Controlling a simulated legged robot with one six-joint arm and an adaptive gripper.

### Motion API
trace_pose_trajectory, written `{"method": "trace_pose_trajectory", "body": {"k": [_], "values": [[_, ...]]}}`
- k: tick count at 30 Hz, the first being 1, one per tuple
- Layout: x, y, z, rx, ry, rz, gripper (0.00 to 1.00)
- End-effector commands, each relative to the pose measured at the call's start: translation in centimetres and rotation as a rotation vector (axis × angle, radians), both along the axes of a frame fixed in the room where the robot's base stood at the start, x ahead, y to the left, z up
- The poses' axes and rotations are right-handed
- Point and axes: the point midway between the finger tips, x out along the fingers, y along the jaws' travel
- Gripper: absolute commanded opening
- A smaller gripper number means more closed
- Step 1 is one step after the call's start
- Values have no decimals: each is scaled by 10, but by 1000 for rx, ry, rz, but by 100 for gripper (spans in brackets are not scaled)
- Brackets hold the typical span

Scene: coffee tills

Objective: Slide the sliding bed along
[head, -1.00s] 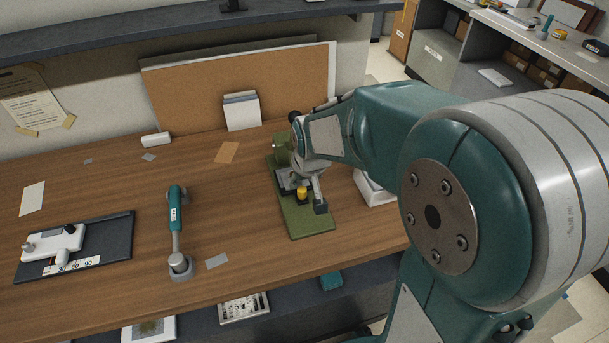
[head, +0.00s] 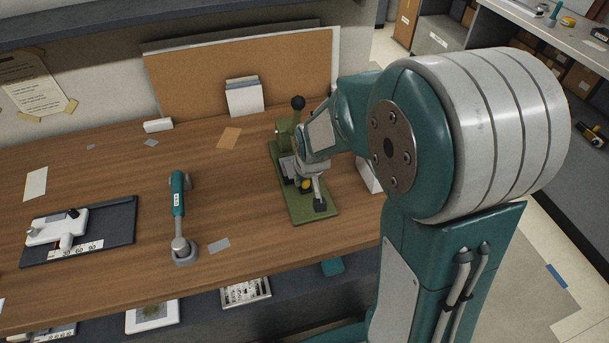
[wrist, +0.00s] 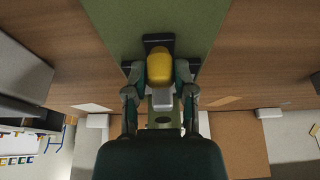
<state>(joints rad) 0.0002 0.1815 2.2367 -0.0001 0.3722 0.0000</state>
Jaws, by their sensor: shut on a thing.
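A green press-like device (head: 319,220) stands on the wooden counter, with a black-balled lever (head: 298,103) upright at its back. Its grey sliding bed (head: 287,168) sits on the green base, partly hidden by my gripper. A yellow knob (head: 306,185) stands toward the bed's front end. My gripper (head: 312,191) reaches down over it from the right. In the wrist view the yellow knob (wrist: 159,68) lies between my two fingers, which are shut on it. A grey block (wrist: 162,99) shows just below the knob there.
A teal-handled tool (head: 178,205) and a dark tray with a white device (head: 110,243) lie to the left. A white card stack (head: 245,98) and cork board (head: 200,85) stand behind. A white object (head: 369,178) is close right. Counter between tool and device is mostly clear.

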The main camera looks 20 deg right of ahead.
Motion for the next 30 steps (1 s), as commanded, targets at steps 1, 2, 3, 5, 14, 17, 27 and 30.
{"method": "trace_pose_trajectory", "body": {"k": [1, 2, 3, 5, 14, 17, 27, 30], "values": [[-4, 0, 0, 0, 2, 0, 0], [-6, 0, 0, 0, 2, 0, 0], [-8, 0, 0, 0, 2, 0, 0], [-12, 0, 0, 0, 2, 0, 0], [-30, 0, 0, 0, 3, 0, 0], [-36, 0, 0, 0, 2, 0, 0], [-56, 0, 0, 0, 2, 0, 0], [-62, 0, 0, 0, 2, 0, 0]]}}
